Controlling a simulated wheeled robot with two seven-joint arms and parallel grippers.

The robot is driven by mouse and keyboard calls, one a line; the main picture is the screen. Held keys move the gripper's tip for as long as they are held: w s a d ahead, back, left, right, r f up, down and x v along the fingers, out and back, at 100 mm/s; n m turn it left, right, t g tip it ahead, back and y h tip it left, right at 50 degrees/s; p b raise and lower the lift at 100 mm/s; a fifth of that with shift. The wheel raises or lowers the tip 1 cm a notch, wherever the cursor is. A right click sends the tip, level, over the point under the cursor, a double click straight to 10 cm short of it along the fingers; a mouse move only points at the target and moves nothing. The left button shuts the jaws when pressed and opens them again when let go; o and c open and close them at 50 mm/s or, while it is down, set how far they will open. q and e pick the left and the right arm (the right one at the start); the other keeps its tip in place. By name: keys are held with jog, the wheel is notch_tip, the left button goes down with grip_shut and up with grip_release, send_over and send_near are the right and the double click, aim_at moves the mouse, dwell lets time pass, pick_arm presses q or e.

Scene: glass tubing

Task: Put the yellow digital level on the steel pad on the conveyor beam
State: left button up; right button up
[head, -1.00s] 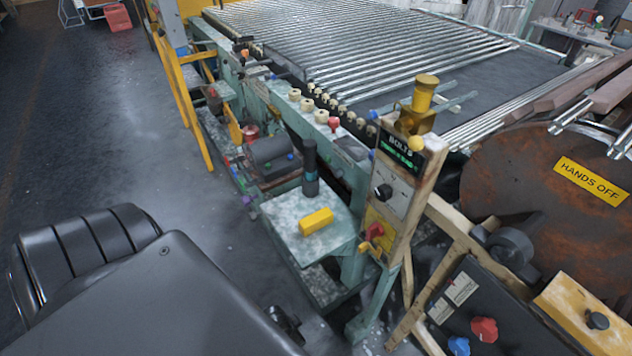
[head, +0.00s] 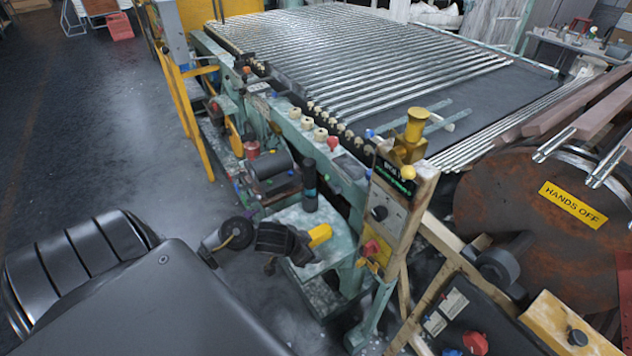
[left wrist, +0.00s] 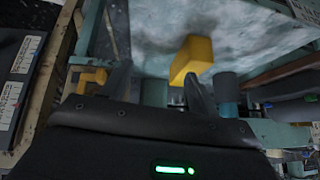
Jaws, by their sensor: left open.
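The yellow digital level (head: 319,235) lies on the mottled pale side table (head: 335,250), partly hidden by my left gripper in the head view. My left gripper (head: 291,250) is open and empty just left of the level. In the left wrist view the level (left wrist: 192,58) appears ahead of the right fingertip, not between the two fingers (left wrist: 158,82); I cannot tell whether they touch. A grey plate, possibly the steel pad (head: 351,167), sits on the green conveyor beam (head: 297,132) behind the table. My right gripper is out of view.
A dark upright cylinder (head: 309,185) stands at the table's back. The control post (head: 393,205), with a yellow fitting (head: 411,138) on top, rises right of the table. White knobs (head: 307,123) and a red knob (head: 333,142) line the beam. A rusty drum (head: 520,215) stands right.

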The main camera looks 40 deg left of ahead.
pick_arm(q)
send_near(314, 234)
jog(key=shift+w+a+f+g+h, duration=0.1)
jog(key=shift+w+g+h, duration=0.1)
jog(key=shift+w, duration=0.15)
jog(key=shift+w+a+f+g+h, duration=0.1)
jog(key=shift+w+a+f+h, duration=0.1)
jog(key=shift+w, duration=0.15)
jog(key=shift+a+r, duration=0.3)
jog(key=b+x, duration=0.1)
jog(key=x, duration=0.4)
jog(key=shift+d+f, duration=0.1)
jog(key=shift+w+f, duration=0.15)
jog(key=shift+f, duration=0.05)
jog(key=x, duration=0.2)
jog(key=b+x, duration=0.1)
jog(key=x, duration=0.1)
jog(key=shift+d+f, duration=0.25)
jog(key=shift+f, duration=0.1)
jog(key=shift+w+f, duration=0.1)
jog(key=shift+f, duration=0.15)
